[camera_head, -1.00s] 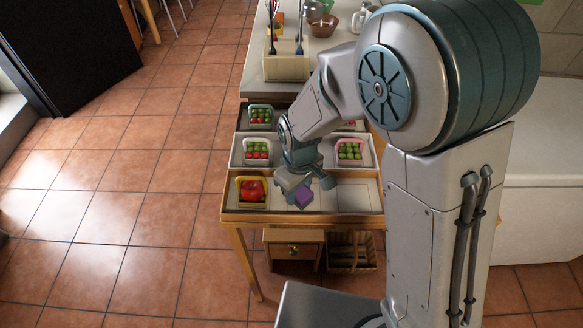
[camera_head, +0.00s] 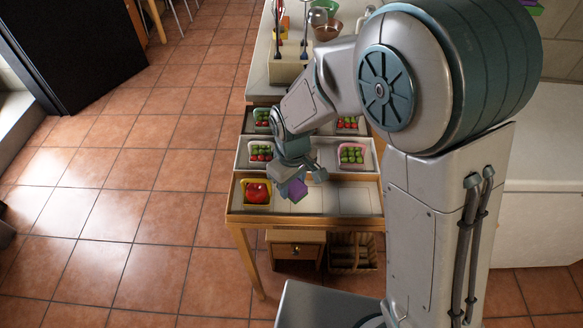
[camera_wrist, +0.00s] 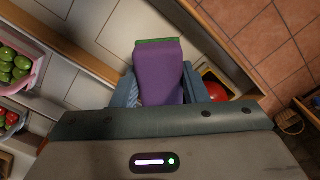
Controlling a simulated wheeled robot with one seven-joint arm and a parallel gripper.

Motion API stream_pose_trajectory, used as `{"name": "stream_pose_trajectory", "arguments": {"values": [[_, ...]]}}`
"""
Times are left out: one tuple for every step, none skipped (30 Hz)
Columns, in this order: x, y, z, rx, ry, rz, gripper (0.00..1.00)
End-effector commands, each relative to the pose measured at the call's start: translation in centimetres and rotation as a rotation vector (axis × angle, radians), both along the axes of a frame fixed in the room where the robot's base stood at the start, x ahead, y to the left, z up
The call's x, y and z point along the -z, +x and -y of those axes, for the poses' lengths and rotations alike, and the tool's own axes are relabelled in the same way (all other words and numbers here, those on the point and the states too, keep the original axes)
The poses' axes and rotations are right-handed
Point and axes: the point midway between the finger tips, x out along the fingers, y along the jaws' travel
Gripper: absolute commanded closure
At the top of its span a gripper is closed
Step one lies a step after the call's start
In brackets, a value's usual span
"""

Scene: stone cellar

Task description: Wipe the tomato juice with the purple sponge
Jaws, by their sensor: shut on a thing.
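My gripper (camera_head: 301,184) is shut on the purple sponge (camera_head: 296,190) above the front compartments of the wooden rack (camera_head: 350,202). In the wrist view the sponge (camera_wrist: 158,75) sticks out between my two fingers, with a green layer along its far edge. A red tomato (camera_head: 257,194) sits in a yellow container in the front left compartment, left of my gripper; its red also shows in the wrist view (camera_wrist: 215,92). I cannot make out any tomato juice; my gripper and the sponge hide part of the front compartments.
Small baskets of green and red produce stand behind, including a pink one (camera_head: 352,164) and a pale one (camera_head: 260,152). A counter with utensils and bowls (camera_head: 327,30) is at the back. The front right compartment looks empty. Open tiled floor lies left.

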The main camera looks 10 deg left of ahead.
Motion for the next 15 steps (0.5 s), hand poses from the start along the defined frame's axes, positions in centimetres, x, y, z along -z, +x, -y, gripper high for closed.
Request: {"name": "stream_pose_trajectory", "arguments": {"values": [[-0.9, 0.0, 0.0, 0.0, 0.001, 0.001, 0.78], [-1.1, 0.0, 0.0, 0.001, 0.001, 0.001, 0.78], [-1.5, 0.0, 0.0, 0.001, 0.001, 0.001, 0.78], [-1.8, 0.1, 0.0, 0.001, 0.001, 0.001, 0.78], [-2.0, 0.1, 0.0, 0.001, 0.001, 0.001, 0.78], [-2.4, 0.1, 0.1, 0.001, 0.001, 0.001, 0.78], [-2.7, 0.1, 0.1, 0.002, 0.001, 0.001, 0.78], [-2.9, 0.1, 0.1, 0.002, 0.001, 0.001, 0.78], [-3.3, 0.1, 0.1, 0.002, 0.001, 0.001, 0.78], [-3.5, 0.1, 0.1, 0.002, 0.001, 0.001, 0.78], [-3.8, 0.1, 0.1, 0.002, 0.001, 0.001, 0.78], [-4.0, 0.1, 0.1, 0.002, 0.001, 0.001, 0.78], [-4.1, 0.1, 0.1, 0.002, 0.001, 0.001, 0.78], [-4.2, 0.1, 0.1, 0.002, 0.001, 0.001, 0.78], [-4.3, 0.1, 0.1, 0.002, 0.001, 0.001, 0.78]]}}
